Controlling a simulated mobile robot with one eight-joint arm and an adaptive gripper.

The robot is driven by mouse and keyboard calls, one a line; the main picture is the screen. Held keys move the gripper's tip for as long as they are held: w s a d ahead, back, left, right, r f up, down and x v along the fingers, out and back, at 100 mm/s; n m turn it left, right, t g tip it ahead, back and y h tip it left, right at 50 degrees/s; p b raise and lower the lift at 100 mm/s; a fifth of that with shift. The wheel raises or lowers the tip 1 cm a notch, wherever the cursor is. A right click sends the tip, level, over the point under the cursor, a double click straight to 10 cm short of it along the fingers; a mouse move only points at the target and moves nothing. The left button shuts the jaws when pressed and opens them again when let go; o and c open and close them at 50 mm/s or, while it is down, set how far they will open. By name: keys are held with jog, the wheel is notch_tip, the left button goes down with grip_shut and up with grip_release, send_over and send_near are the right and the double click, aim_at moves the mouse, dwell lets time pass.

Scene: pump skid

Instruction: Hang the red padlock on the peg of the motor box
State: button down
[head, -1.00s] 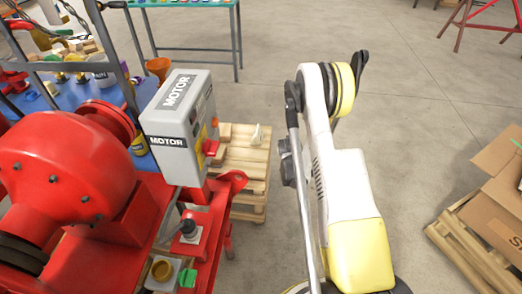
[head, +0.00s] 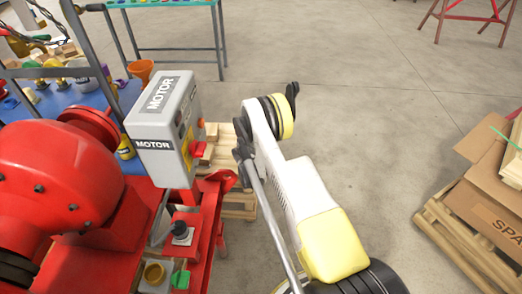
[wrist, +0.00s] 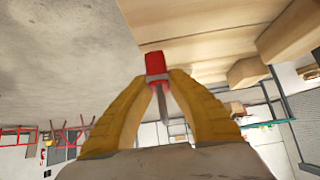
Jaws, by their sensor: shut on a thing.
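The grey motor box (head: 163,128), with MOTOR labels, stands at the left of the head view beside the red pump. A red handle (head: 198,149) sticks out of its right-hand face; I cannot make out the peg clearly. In the wrist view my gripper (wrist: 157,80) has its yellow fingers closed on the red padlock (wrist: 156,62). Its red body shows beyond the fingertips, and a narrow grey part, seemingly the shackle seen edge-on, shows between the fingers. My gripper and the padlock cannot be made out in the head view, where my white and yellow arm stands right of the box.
The red pump (head: 55,180) and its red frame fill the left. A wooden pallet (head: 240,205) lies on the floor behind the box. Cardboard boxes (head: 490,190) on another pallet stand at the right. A blue-legged table (head: 178,50) is at the back. Open floor lies between.

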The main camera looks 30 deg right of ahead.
notch_tip(320, 180, down, 3)
jog(key=shift+s+d+b, duration=0.15)
jog(key=shift+b, duration=0.4)
jog(key=c, duration=1.4)
grip_release()
jog(key=shift+o, duration=0.2)
